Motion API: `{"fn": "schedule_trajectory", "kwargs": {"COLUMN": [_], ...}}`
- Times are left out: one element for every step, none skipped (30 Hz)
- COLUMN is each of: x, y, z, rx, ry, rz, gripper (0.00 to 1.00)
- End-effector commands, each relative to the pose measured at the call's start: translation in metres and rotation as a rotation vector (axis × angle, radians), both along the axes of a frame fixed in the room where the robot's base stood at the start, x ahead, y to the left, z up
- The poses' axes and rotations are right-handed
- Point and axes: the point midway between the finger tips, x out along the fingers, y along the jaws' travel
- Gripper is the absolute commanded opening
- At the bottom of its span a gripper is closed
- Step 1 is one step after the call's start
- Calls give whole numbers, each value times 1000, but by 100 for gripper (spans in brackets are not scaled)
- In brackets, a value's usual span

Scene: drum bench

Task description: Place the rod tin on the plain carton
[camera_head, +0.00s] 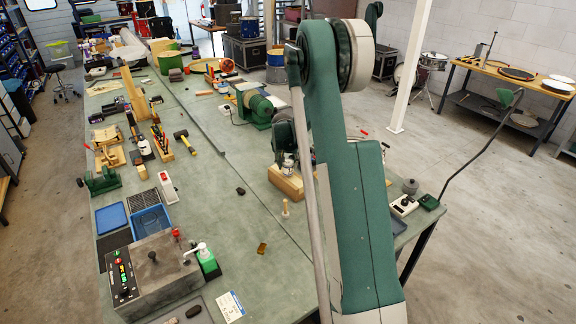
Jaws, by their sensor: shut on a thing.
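My gripper (288,160) is small in the head view, left of my green arm and pointing down. It is shut on a small pale tin (288,170), which I take to be the rod tin. The tin is upright, partly hidden by the fingers. Directly below it is a tan box (287,184), which looks like the plain carton, on the bench. The tin is at or just above the box's top; I cannot tell whether they touch. My arm hides what is to the right of the box.
A green machine (258,107) stands behind. A grey control box (150,270) and a blue tray (150,220) stand at the front left.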

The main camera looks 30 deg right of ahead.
Motion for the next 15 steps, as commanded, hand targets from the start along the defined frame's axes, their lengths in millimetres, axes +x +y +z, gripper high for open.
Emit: {"fn": "schedule_trajectory", "kwargs": {"x": [0, 0, 0, 0, 0, 0, 0, 0, 0, 0, 0, 0, 0, 0, 0], "y": [0, 0, 0, 0, 0, 0, 0, 0, 0, 0, 0, 0, 0, 0, 0], "z": [-4, -6, -8, -9, -9, -9, -9, -9, -9, -9, -9, -9, -10, -10, -11], "rx": [0, 0, 0, 0, 0, 0, 0, 0, 0, 0, 0, 0, 0, 0, 0], "ry": [0, 0, 0, 0, 0, 0, 0, 0, 0, 0, 0, 0, 0, 0, 0], "rz": [0, 0, 0, 0, 0, 0, 0, 0, 0, 0, 0, 0, 0, 0, 0], "gripper": [21, 21, 21, 21, 21, 21, 21, 21, 21, 21, 21, 21, 21, 21, 21]}}
